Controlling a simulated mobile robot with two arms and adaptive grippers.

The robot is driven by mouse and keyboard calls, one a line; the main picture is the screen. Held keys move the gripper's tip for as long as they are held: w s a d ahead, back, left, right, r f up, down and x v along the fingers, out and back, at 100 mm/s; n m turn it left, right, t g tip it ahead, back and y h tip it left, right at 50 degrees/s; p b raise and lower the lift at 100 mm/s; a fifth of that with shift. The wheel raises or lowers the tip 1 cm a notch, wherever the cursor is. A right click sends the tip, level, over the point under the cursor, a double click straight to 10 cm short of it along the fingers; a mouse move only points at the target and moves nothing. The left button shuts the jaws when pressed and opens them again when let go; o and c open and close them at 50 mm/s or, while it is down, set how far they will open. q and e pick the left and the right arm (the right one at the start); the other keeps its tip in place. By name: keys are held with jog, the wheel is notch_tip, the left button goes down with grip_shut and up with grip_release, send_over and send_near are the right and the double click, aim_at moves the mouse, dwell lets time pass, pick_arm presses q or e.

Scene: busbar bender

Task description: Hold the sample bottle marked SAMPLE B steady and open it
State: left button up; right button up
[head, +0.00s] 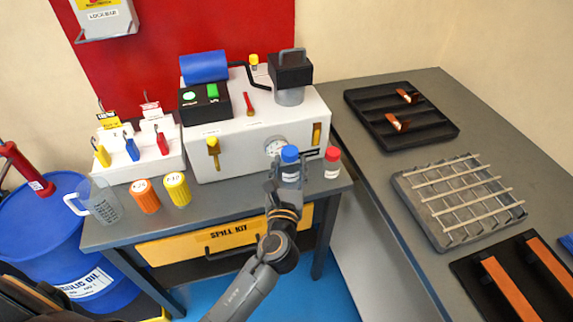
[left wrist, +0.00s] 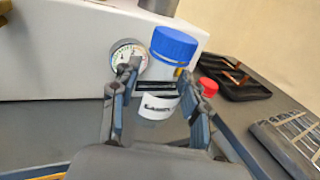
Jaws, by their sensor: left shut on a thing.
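A clear bottle with a blue cap (head: 290,154) stands upright at the front right of the grey bench. In the left wrist view, the blue cap (left wrist: 173,45) sits above a white label whose lettering I cannot read surely. My left gripper (head: 286,178) is shut on this bottle below the cap, with one finger on each side. Its fingers (left wrist: 160,88) also show in the left wrist view. A second bottle with a red cap (head: 332,155) stands just right of it, its label too small to read. My right gripper is not in view.
A white machine with a gauge (head: 275,146) stands close behind the bottles. Orange (head: 146,196) and yellow (head: 177,188) containers and a clear jug (head: 101,202) stand to the left. A grey table at right bears a black tray (head: 430,134) and a rack (head: 458,199).

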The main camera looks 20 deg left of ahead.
pick_arm(q)
jog(key=s+d+r, duration=0.4)
jog(key=s+r, duration=0.1)
jog(key=s, duration=0.3)
jog(key=shift+s+d, duration=0.35)
jog(key=o, duration=0.5)
grip_shut()
